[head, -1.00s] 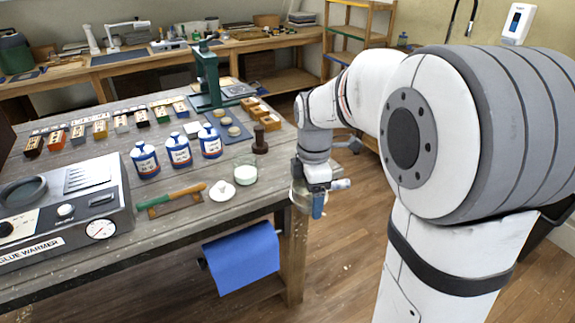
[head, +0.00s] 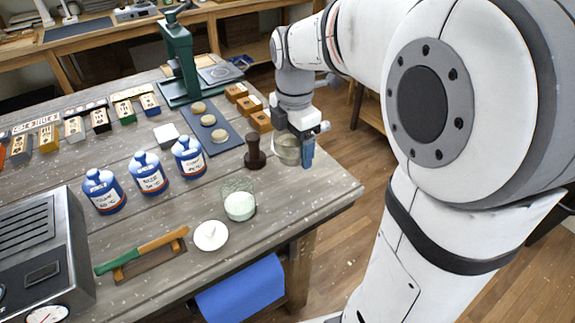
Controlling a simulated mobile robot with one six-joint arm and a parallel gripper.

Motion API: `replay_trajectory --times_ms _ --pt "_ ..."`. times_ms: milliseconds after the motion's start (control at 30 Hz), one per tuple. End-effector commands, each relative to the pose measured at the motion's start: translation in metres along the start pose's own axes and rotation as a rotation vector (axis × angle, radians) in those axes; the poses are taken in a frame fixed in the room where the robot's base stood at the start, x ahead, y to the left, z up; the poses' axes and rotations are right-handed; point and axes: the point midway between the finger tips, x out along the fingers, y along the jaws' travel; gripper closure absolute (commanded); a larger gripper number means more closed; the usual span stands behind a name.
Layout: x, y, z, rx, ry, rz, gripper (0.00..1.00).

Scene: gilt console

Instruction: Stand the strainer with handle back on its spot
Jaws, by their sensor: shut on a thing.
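My gripper (head: 308,148) is at the end of the white arm, near the right edge of the workbench, with blue fingertips showing. It is shut on the strainer (head: 287,149), a pale metallic bowl-like piece just left of the fingers. The gripper partly covers the strainer, and its handle cannot be made out. The strainer appears close to the bench's right edge, right of a dark wooden stamp-like piece (head: 254,152). I cannot tell whether it touches the bench.
The workbench (head: 310,200) holds several blue-white bottles (head: 148,172), a glass of white powder (head: 239,201), a white dish (head: 210,235) and a green-orange handled tool (head: 140,250). A green press (head: 181,60) and small wooden boxes (head: 249,104) stand further back. The front right corner is bare.

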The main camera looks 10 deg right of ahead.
Motion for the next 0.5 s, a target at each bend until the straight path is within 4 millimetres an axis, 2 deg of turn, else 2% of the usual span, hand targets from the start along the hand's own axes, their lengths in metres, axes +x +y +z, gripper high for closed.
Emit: replay_trajectory --times_ms 100,333,500 --pt "0.008 -0.001 0.001 0.004 0.001 -0.002 0.47" --pt "0.05 -0.002 0.003 0.011 0.001 -0.004 0.47" --pt "0.066 -0.001 0.003 0.012 0.001 -0.002 0.47"
